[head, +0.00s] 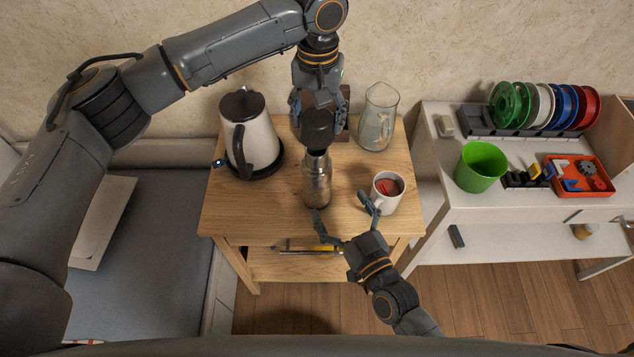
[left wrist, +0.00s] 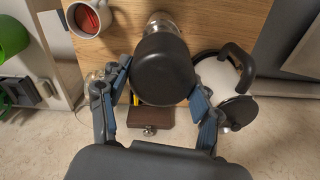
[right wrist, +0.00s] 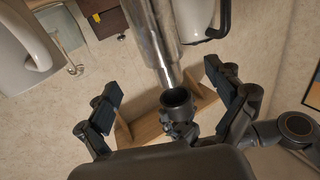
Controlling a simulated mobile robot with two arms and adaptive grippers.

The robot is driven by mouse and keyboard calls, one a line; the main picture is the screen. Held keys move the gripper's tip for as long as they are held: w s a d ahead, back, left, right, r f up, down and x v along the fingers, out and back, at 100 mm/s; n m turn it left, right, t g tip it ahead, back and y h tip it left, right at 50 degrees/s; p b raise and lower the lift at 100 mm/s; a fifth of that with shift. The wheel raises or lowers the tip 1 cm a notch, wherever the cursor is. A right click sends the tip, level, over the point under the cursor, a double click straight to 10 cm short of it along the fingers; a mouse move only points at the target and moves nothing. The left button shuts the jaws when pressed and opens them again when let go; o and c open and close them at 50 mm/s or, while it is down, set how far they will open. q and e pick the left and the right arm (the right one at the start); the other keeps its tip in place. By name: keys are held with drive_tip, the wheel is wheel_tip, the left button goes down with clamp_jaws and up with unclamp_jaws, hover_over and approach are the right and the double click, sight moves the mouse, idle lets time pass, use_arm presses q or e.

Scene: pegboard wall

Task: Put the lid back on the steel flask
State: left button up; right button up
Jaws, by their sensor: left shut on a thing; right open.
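The steel flask (head: 316,182) stands upright on the wooden table, its neck uncovered. My left gripper (head: 318,112) is shut on the black lid (head: 317,130) and holds it over the flask's mouth. The lid (left wrist: 163,68) hides most of the flask in the left wrist view. In the right wrist view the lid (right wrist: 177,98) has its hollow side toward the neck of the flask (right wrist: 152,35); I cannot tell whether they touch. My right gripper (head: 342,213) is open and empty, low in front of the flask, apart from it.
A white mug (head: 383,205) with red contents stands close right of the flask. A kettle (head: 243,130) is at left, a glass pitcher (head: 378,118) at back right. A white shelf unit (head: 460,205) with a green bin (head: 480,167) stands further right.

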sight(317, 169)
drive_tip(key=x, duration=1.1)
drive_tip(key=c, duration=1.8)
use_arm(q)
drive_tip(key=shift+f, duration=2.5)
drive_tip(key=shift+f, duration=0.85)
drive_tip(key=shift+f, duration=0.55)
